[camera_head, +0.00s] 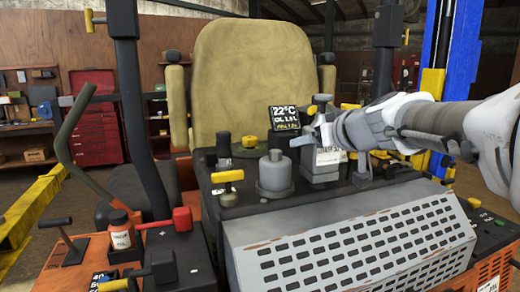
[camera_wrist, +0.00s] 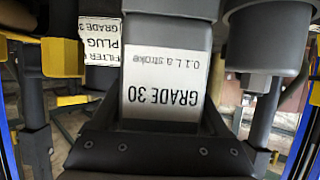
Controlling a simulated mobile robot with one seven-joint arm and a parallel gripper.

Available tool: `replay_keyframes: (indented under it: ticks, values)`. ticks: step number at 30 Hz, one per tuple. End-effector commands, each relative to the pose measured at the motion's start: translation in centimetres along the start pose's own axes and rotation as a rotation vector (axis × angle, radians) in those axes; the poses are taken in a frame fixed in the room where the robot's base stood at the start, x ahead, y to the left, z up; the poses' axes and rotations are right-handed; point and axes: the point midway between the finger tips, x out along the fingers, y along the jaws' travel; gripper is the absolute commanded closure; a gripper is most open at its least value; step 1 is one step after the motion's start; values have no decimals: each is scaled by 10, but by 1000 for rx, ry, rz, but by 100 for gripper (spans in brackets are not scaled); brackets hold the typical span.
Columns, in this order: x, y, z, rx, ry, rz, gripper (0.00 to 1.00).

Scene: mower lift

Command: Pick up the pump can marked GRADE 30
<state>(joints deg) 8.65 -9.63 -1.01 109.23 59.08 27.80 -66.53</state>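The grey pump can marked GRADE 30 (camera_wrist: 166,85) fills the middle of the wrist view, its white label upside down. In the head view the can (camera_head: 330,156) stands on the dark console, with my gripper (camera_head: 325,128) at its upper part, reaching in from the right. The wrist view shows dark gripper parts (camera_wrist: 160,152) below the can and along both sides of its lower half in the picture. The finger contact is hidden, so I cannot tell whether they press on the can.
A round grey canister (camera_head: 275,173) stands close left of the can; it also shows in the wrist view (camera_wrist: 265,45). A labelled filter plug (camera_wrist: 100,40) is on the can's other side. A display (camera_head: 284,117) and the seat (camera_head: 245,75) are behind. A perforated cover (camera_head: 350,245) lies in front.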

Motion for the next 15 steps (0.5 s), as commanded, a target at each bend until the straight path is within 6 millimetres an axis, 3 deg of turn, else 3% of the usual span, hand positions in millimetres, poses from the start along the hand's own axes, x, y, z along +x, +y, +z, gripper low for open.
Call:
replay_keyframes:
  ticks: [2, 12, 15]
  values:
    - [0, 0, 0, 0, 0, 0, 38]
    - [0, 0, 0, 0, 0, 0, 99]
    - [0, 0, 0, 0, 0, 0, 100]
